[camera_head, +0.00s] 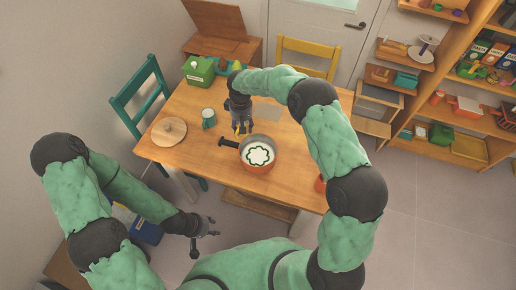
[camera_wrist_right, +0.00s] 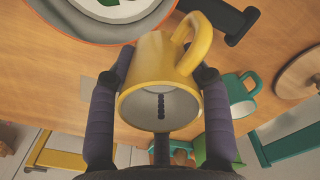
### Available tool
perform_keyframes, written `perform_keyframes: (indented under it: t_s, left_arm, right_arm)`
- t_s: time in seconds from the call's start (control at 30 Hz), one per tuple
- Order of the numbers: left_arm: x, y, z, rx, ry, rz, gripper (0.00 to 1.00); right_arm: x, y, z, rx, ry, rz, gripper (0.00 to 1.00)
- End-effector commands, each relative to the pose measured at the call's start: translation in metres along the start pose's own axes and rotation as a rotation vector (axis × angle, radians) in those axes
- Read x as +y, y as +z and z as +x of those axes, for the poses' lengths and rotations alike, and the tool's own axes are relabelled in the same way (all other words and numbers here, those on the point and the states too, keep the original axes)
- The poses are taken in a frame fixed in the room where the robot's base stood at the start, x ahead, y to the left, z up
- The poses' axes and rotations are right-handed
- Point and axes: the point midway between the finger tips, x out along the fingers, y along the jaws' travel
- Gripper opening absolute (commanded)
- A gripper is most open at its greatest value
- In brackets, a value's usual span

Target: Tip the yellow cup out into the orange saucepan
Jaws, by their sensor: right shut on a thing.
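The orange saucepan (camera_head: 259,167) stands on the wooden table with its dark handle (camera_head: 228,143) pointing left. Inside it shows a white shape with a dark green wavy outline. My right gripper (camera_head: 241,124) is over the table just behind the saucepan, shut on the yellow cup. In the right wrist view the yellow cup (camera_wrist_right: 157,63) sits between both fingers, handle up, its pale round end facing the camera with a dark beaded strip across it. The saucepan's rim (camera_wrist_right: 68,36) shows beyond it. My left gripper (camera_head: 204,238) is open and empty, low in front of the table.
A green mug (camera_head: 208,118) stands left of the right gripper. A round wooden lid or board (camera_head: 169,131) lies at the table's left. A green box (camera_head: 199,71) stands at the back.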

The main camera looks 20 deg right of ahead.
Motion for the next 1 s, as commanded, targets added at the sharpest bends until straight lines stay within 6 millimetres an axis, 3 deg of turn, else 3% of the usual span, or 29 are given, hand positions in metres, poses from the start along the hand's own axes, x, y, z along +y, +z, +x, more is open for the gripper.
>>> perform_keyframes:
  t_s: [0.33,1.0]
  left_arm:
    - [0.001,0.000,-0.003,0.000,0.000,0.000,0.40]
    - [-0.002,0.000,0.005,0.000,0.000,0.000,0.40]
  right_arm:
    - [-0.007,-0.021,0.007,0.000,0.000,-0.061,0.07]
    - [-0.006,-0.015,0.004,0.084,0.003,-0.061,0.07]
